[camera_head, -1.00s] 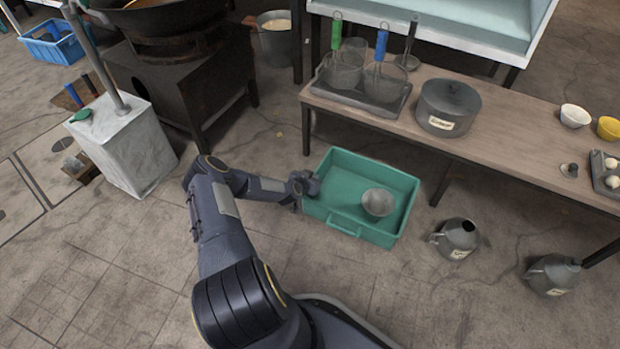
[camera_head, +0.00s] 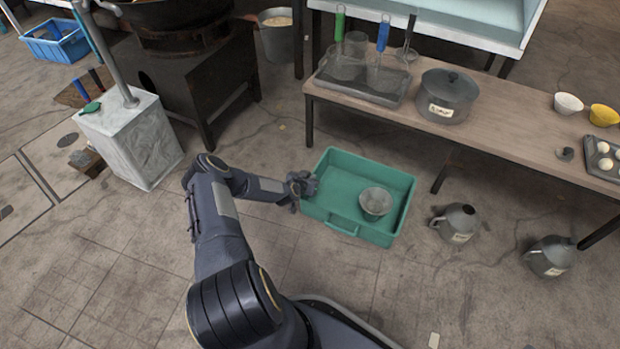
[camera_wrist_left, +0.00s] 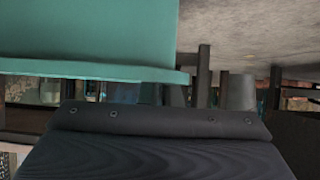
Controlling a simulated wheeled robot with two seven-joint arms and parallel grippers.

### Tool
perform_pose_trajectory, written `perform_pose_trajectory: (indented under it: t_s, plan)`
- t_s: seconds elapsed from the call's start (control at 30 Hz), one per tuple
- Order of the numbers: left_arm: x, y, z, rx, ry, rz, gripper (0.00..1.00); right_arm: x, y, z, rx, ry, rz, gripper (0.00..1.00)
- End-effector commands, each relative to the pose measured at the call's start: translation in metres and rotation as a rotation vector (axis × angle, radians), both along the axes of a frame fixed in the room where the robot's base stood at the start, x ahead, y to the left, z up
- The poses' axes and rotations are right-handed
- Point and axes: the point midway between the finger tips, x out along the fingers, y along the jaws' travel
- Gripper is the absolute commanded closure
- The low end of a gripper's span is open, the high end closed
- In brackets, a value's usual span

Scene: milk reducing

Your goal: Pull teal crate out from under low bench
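The teal crate (camera_head: 342,226) sits on the floor in front of the low bench (camera_head: 520,135). In the head view, floor shows between its back rim and the bench's front edge. A grey metal bowl (camera_head: 375,203) lies inside, towards the right. My left gripper (camera_head: 306,186) is at the crate's left rim, appearing to touch it. Its fingers are too small and dark to show whether they are closed on the rim. In the left wrist view, the crate's teal wall (camera_wrist_left: 90,35) fills the upper left; the fingertips are hidden. My right gripper is out of view.
Two metal jugs (camera_head: 457,222) (camera_head: 551,256) stand on the floor right of the crate. The bench carries a lidded pot (camera_head: 447,96) and a tray with strainers (camera_head: 362,81). A white block stand (camera_head: 134,138) is at left. Floor in front of the crate is clear.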

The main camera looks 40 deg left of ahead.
Motion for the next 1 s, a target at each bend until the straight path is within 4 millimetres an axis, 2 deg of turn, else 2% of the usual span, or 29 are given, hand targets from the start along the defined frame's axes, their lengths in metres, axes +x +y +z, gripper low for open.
perform_pose_trajectory:
  t_s: [0.03,0.2,0.53,0.8,1.0]
  plan:
    - [0.000,-0.001,0.000,0.000,0.000,-0.001,0.90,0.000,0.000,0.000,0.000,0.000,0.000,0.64]
    - [0.000,0.000,0.000,-0.001,0.000,-0.001,0.71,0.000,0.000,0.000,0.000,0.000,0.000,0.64]
    - [-0.005,-0.001,0.006,0.000,0.000,-0.001,0.71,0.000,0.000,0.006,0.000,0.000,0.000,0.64]
    - [-0.041,-0.007,0.033,-0.001,0.002,-0.002,0.71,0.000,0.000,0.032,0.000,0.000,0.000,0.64]
    - [-0.060,-0.010,0.044,-0.001,0.001,-0.001,0.71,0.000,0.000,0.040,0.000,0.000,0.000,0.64]
